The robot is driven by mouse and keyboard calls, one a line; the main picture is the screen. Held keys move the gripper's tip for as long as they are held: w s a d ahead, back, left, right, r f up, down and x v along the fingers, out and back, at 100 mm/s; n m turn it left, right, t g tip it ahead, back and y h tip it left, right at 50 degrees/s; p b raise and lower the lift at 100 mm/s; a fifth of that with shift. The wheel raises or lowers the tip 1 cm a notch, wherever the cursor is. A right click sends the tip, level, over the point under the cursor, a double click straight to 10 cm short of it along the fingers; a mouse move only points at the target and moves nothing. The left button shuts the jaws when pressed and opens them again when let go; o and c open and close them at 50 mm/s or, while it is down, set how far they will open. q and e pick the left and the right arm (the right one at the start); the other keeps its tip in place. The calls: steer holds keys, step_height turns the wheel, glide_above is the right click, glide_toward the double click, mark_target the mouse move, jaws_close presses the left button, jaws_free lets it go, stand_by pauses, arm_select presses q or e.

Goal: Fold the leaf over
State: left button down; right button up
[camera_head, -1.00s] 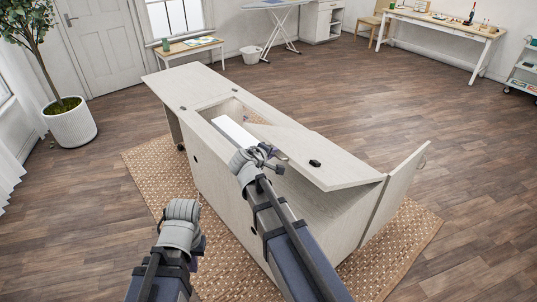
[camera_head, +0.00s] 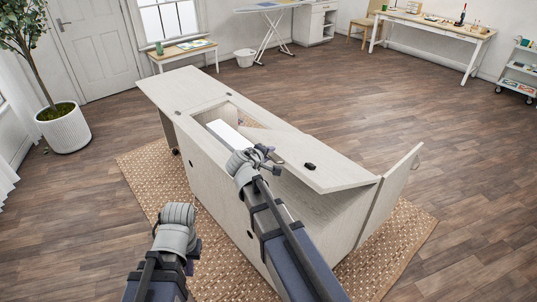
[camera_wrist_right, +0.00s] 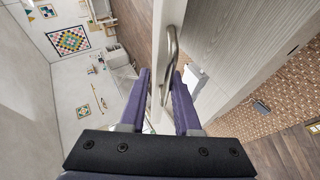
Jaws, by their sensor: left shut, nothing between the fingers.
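The pale wooden leaf (camera_head: 345,174) is a panel tilted at an angle on top of the sewing cabinet (camera_head: 215,157), right of its open well. A small dark fitting (camera_head: 310,166) sits on it. My right gripper (camera_head: 268,158) is at the well, by the leaf's near left edge. In the right wrist view the purple fingers of my right gripper (camera_wrist_right: 162,85) are apart, with a pale panel edge and a metal bow handle (camera_wrist_right: 171,58) between them. Whether they touch is unclear. My left gripper (camera_head: 192,248) is shut and empty, low in front of the cabinet; its fingertips are mostly hidden.
A door panel (camera_head: 390,195) with a handle stands open at the cabinet's right end. A white piece (camera_head: 228,133) shows in the well. The cabinet stands on a woven rug (camera_head: 150,170). A potted plant (camera_head: 65,128) is at left. Floor on the right is clear.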

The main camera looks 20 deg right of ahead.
steer(key=p+v, duration=0.3)
steer(key=v, duration=0.4)
steer(key=shift+s+a+r+p, duration=0.2)
steer(key=shift+s+a+p, duration=0.1)
steer(key=shift+p, duration=0.1)
steer(key=s+a+f+m+g+y, duration=0.1)
steer(key=s+a+f+g+y, duration=0.2)
steer(key=s+a, duration=0.5)
steer(key=s+a+f+m+g+y, duration=0.1)
steer(key=s+a+f+g+y, duration=0.3)
steer(key=s, duration=0.9)
steer(key=a+f+g, duration=0.1)
steer(key=a+f, duration=0.2)
steer(key=a, duration=0.1)
steer(key=shift+s+f+m+g, duration=0.2)
steer(key=shift+f+m+g, duration=0.1)
steer(key=shift+f+g, duration=0.1)
jaws_close()
